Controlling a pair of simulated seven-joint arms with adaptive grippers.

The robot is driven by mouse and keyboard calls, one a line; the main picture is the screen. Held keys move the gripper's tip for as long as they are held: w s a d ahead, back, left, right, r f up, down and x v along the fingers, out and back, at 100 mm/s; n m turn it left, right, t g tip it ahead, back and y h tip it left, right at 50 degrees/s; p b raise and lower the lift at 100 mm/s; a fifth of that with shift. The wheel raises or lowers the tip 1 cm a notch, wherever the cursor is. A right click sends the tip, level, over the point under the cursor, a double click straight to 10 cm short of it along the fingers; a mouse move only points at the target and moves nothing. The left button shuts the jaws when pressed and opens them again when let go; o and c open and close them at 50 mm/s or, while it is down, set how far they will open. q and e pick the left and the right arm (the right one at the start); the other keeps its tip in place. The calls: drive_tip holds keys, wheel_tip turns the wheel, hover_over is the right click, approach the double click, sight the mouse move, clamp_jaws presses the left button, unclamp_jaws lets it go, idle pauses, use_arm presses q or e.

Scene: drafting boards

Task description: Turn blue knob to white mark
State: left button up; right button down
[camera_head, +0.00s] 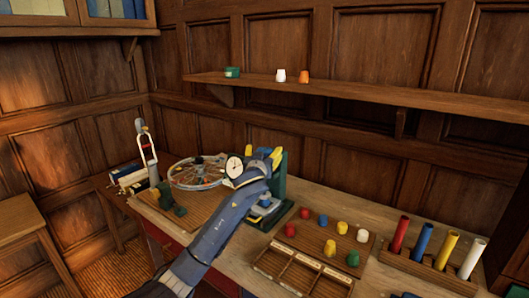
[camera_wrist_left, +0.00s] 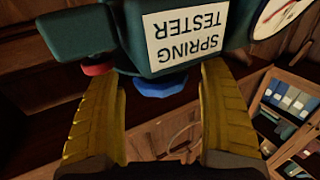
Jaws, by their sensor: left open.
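The green spring tester (camera_head: 279,168) stands on the workbench behind my left arm, with a round white dial (camera_head: 235,166) at its left. In the left wrist view the tester's body (camera_wrist_left: 125,40) appears upside down with a "SPRING TESTER" label. The blue knob (camera_wrist_left: 160,88) sits at the housing's lower edge there, and a red knob (camera_wrist_left: 97,69) is to its left. My left gripper (camera_head: 269,153) is open at the tester; its yellow fingers (camera_wrist_left: 162,75) flank the blue knob in the wrist view with gaps on both sides. I cannot make out a white mark.
A wooden board with several coloured pegs (camera_head: 329,246) and a divided tray (camera_head: 290,272) lie right of the tester. A rack with coloured tubes (camera_head: 423,245) stands further right. A spoked wheel (camera_head: 196,173) is at the left. A shelf (camera_head: 380,110) runs along the wall above.

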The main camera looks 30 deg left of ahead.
use_arm(q)
drive_tip(key=shift+w+a, duration=0.3)
drive_tip(key=shift+w, duration=0.3)
drive_tip(key=c, duration=1.4)
drive_tip(key=shift+o, duration=0.2)
drive_tip(key=shift+n+y, duration=0.3)
drive_tip(key=shift+y, duration=0.1)
